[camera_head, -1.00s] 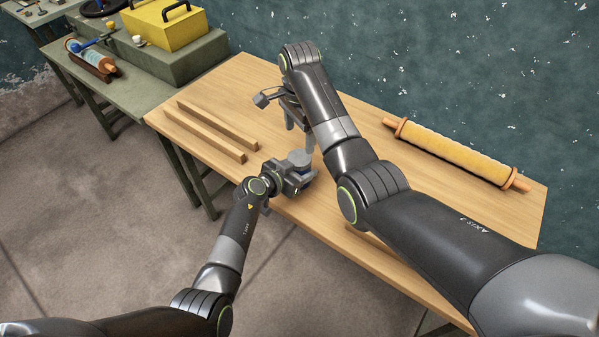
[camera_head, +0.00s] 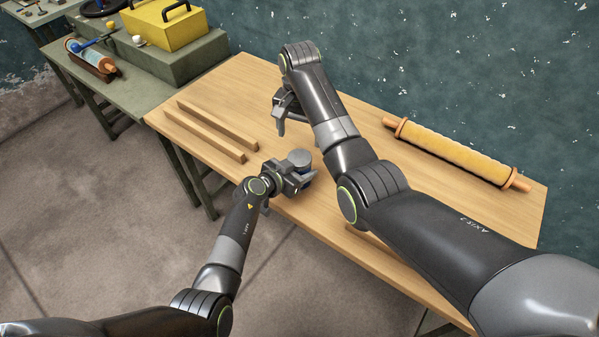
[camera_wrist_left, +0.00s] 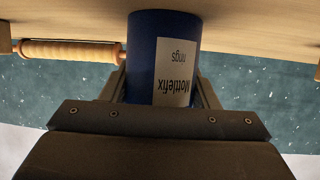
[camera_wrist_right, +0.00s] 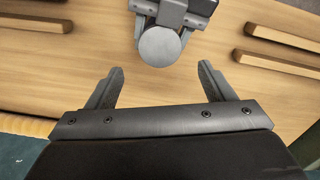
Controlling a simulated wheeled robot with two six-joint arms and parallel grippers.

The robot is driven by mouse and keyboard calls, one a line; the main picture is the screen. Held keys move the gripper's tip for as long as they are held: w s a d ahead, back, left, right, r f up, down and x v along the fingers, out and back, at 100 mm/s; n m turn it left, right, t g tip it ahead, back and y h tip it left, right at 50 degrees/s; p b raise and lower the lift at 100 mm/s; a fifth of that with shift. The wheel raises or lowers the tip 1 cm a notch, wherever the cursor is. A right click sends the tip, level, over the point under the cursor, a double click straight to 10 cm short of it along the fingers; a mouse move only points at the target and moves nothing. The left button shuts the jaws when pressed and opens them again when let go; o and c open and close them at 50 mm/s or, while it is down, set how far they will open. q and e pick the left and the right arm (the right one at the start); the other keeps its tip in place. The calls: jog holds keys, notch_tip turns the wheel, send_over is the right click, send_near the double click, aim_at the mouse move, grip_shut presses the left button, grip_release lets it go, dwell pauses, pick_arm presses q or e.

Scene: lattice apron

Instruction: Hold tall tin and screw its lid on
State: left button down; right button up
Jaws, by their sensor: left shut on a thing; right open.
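The tall tin is blue with a pale label and shows in the left wrist view (camera_wrist_left: 145,60). My left gripper (camera_head: 301,178) is shut on its side and holds it at the table's front edge. A grey round lid (camera_head: 299,157) covers the top of the tin; it also shows from above in the right wrist view (camera_wrist_right: 160,46). It looks level, but I cannot tell how tightly it sits. My right gripper (camera_wrist_right: 160,76) is open and empty, with the lid ahead of its fingers and apart from them. In the head view its arm partly hides it.
Two wooden strips (camera_head: 203,136) lie on the wooden table (camera_head: 235,85) to the left. A yellow roll with wooden ends (camera_head: 455,152) lies at the right rear. A green side bench (camera_head: 130,95) carries a yellow toolbox (camera_head: 165,25). Clear tabletop lies behind the tin.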

aim_at(299, 157)
jog(key=shift+n, duration=0.8)
jog(key=shift+f, duration=4)
jog(key=c, duration=1)
jog(key=m, duration=0.5)
jog(key=o, duration=1.2)
